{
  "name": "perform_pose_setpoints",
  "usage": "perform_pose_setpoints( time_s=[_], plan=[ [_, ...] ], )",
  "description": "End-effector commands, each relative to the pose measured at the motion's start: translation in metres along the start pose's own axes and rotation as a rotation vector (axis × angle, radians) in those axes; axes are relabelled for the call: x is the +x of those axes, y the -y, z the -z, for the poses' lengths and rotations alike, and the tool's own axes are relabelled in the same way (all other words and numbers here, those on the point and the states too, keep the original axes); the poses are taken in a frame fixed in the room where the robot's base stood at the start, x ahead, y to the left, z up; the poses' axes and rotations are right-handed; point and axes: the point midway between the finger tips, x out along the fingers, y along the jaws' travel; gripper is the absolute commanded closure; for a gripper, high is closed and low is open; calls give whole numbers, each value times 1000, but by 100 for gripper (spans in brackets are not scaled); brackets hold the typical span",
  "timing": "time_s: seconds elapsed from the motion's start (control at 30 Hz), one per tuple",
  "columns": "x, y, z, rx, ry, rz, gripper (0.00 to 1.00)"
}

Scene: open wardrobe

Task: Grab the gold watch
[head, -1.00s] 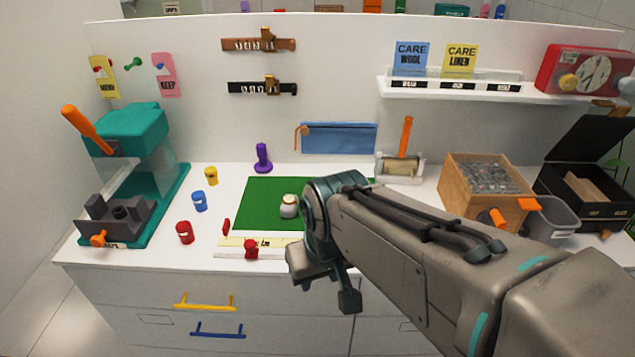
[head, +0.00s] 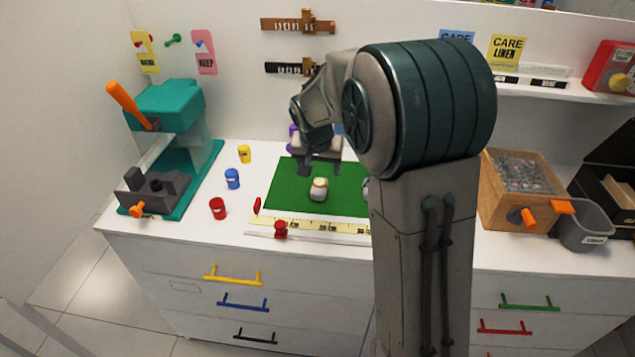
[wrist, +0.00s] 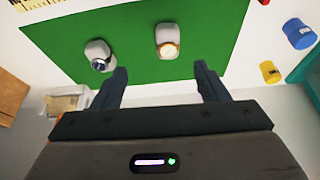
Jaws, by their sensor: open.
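The gold watch (wrist: 168,49) is on a small white cushion on the green mat (head: 345,175). In the head view its cushion (head: 318,193) stands just in front of my gripper. A second watch with a dark face (wrist: 99,64) is on another pale cushion, left of the gold one in the wrist view. In the head view my arm hides most of that second cushion. My gripper (wrist: 160,72) is open and empty above the mat's back part. In the wrist view the gold watch appears beyond the fingertips, between their lines, apart from both.
Red (head: 217,208), blue (head: 232,178) and yellow (head: 244,153) cups stand left of the mat. A yellow measuring strip (head: 310,229) lies along its front. A teal press (head: 165,120) stands far left. A wooden box (head: 515,190) and grey bin (head: 585,222) stand right.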

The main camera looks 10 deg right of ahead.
Motion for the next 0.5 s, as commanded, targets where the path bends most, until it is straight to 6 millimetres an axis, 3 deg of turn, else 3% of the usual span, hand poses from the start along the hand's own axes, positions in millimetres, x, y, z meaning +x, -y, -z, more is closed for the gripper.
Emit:
perform_pose_setpoints(
  time_s=[0.27, 0.5],
  plan=[
    [28, 14, 16, 27, -14, -8, 33],
    [70, 14, 16, 27, -12, -9, 33]
  ],
)
